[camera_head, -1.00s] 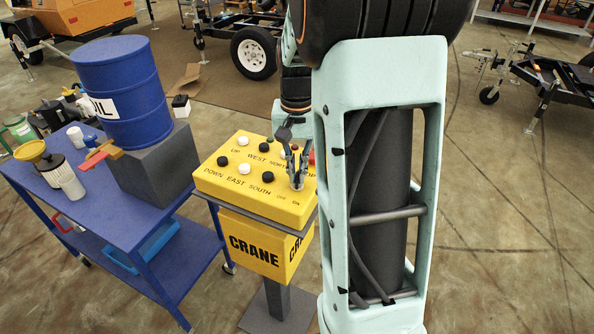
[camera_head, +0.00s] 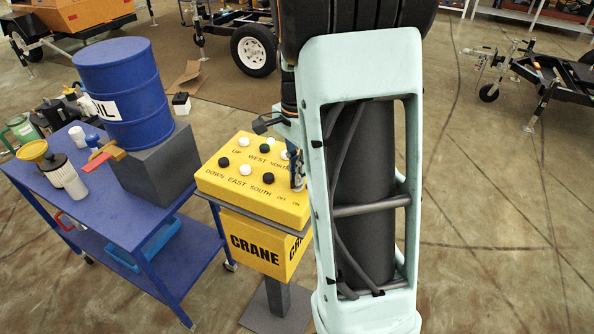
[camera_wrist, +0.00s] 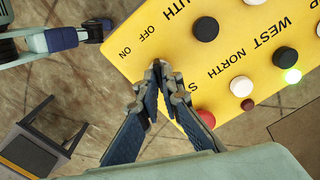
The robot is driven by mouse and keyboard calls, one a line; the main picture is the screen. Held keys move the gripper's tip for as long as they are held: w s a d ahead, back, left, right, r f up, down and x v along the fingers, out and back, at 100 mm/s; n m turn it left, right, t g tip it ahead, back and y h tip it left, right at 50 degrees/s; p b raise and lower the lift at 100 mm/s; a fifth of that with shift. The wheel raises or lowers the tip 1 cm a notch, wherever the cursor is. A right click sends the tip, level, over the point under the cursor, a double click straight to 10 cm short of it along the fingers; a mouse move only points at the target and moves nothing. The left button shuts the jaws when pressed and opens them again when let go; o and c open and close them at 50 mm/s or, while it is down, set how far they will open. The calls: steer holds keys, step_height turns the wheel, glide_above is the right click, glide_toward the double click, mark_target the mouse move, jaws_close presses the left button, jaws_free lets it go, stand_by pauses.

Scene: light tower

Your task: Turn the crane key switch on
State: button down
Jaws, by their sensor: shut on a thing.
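The yellow crane control box (camera_head: 240,200) stands on a dark pedestal, and its top also fills much of the wrist view (camera_wrist: 225,45). My gripper (camera_head: 297,178) points down at the box's right front part, by the OFF and ON lettering. In the wrist view my gripper's fingertips (camera_wrist: 162,78) are nearly together just beside that lettering, closed on the crane key switch. The key switch itself is hidden by the fingers, so I cannot see which way it points.
A red button (camera_wrist: 205,118) sits close beside the fingers. Left of the box stands a blue cart (camera_head: 95,205) with a blue oil drum (camera_head: 122,85).

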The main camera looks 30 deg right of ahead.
steer(key=shift+m, duration=0.6)
steer(key=c, duration=2.1)
jaws_free()
steer(key=shift+r, duration=0.1)
step_height(320, 180, up, 12)
steer(key=shift+f, duration=0.1)
